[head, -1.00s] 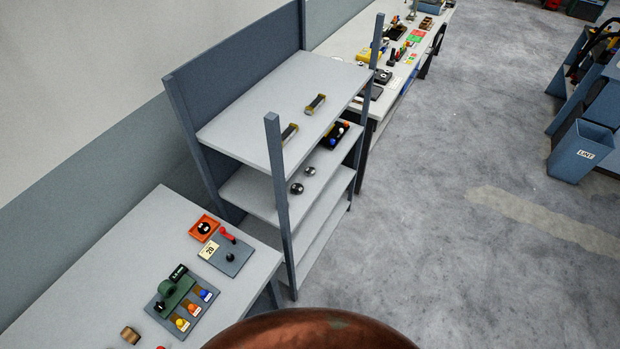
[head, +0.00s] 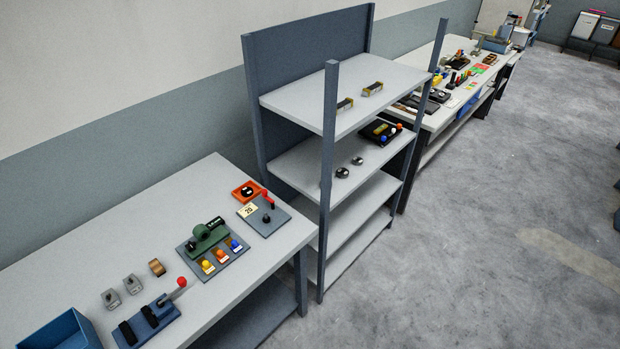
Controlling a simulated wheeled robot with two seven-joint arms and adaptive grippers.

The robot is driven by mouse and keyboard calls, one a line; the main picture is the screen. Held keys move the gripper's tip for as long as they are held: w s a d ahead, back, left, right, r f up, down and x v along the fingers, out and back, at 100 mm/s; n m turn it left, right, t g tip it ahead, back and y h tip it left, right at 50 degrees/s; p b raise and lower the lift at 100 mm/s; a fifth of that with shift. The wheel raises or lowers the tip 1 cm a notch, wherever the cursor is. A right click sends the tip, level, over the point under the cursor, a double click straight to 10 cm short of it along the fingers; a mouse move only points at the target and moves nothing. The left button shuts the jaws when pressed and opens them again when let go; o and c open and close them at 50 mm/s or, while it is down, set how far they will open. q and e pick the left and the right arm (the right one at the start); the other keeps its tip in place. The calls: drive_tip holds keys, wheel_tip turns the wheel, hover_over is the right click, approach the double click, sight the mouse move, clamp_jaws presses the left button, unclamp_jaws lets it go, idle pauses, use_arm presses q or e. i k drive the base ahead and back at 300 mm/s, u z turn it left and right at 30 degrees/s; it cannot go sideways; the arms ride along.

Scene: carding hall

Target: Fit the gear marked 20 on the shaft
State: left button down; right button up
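A blue-grey plate (head: 275,222) lies on the near bench at its far right end. It bears a cream card reading 20 (head: 248,210), a short dark upright post (head: 266,217) that looks like the shaft, and a red-handled lever (head: 267,197). Two round dark-and-silver pieces, one at the left (head: 342,172) and one at the right (head: 357,161), lie on the second shelf of the rack. They may be gears; any marks on them are too small to read. Neither of my grippers is in view.
An orange tray (head: 236,193) holding a round dark piece is beside the plate. A green device (head: 207,232) with coloured knobs, a red-levered blue fixture (head: 166,311) and a blue bin (head: 66,333) stand on the bench (head: 130,215). The shelf rack (head: 322,210) has upright posts. Floor at right is clear.

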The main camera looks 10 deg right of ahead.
sight(358, 160)
drive_tip(key=u, duration=0.25)
drive_tip(key=k, duration=0.3)
drive_tip(key=z, duration=1.2)
drive_tip(key=i, duration=1.3)
drive_tip(key=u, duration=0.75)
drive_tip(key=i, duration=0.65)
drive_tip(key=u, duration=0.75)
